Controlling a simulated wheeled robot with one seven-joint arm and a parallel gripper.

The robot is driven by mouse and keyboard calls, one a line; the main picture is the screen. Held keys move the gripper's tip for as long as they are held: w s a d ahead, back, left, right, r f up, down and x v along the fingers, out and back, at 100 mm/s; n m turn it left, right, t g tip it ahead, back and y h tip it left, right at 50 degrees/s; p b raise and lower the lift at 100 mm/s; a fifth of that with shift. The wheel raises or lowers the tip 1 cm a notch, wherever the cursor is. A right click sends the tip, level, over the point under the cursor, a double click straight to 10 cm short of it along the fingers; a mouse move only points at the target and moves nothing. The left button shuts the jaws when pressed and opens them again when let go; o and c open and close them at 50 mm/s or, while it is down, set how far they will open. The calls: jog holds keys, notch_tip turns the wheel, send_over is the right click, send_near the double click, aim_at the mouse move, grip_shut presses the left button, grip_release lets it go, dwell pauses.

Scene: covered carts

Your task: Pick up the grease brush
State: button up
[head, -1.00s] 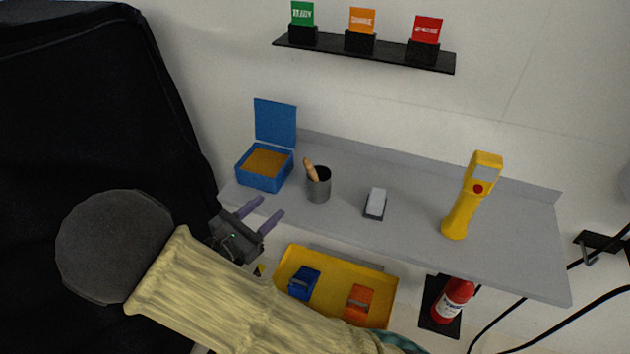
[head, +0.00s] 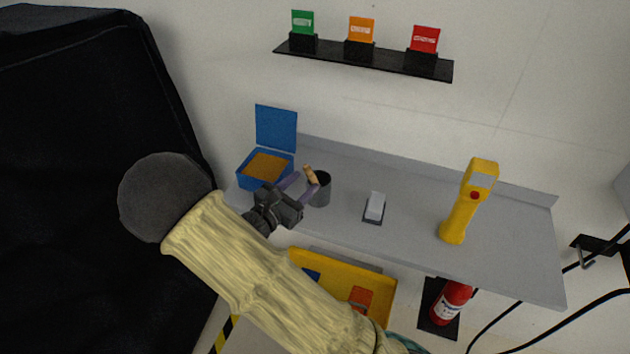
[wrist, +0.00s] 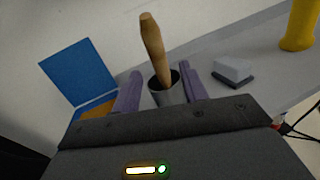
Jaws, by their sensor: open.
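The grease brush (head: 310,174) stands in a dark grey cup (head: 321,190) on the grey shelf, with only its light wooden handle showing above the rim. In the wrist view the handle (wrist: 154,48) rises from the cup (wrist: 167,95) and leans up to the left. The brush's lower end is hidden in the cup. My gripper (head: 302,185) is open and empty, with its purple fingers reaching toward the cup from the front left. In the wrist view the fingers (wrist: 159,87) show on either side of the cup and the handle. I see no grip on the handle.
An open blue box (head: 258,171) with orange contents stands just left of the cup. A grey-white block (head: 375,206) and a yellow handheld device (head: 460,210) stand to the right on the grey shelf (head: 420,209). A yellow tray (head: 340,273) is below the shelf.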

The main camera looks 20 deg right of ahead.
aim_at(313, 173)
jog(key=shift+d+r, duration=0.1)
jog(key=w+d+p, duration=0.1)
jog(key=w+d+r, duration=0.1)
jog(key=d, duration=0.1)
jog(key=shift+w+d+p, duration=0.15)
jog(key=shift+d+p, duration=0.1)
jog(key=shift+p, duration=0.1)
jog(key=shift+w+d, duration=0.3)
jog(key=shift+w, duration=0.05)
jog(key=shift+c, duration=0.4)
grip_shut()
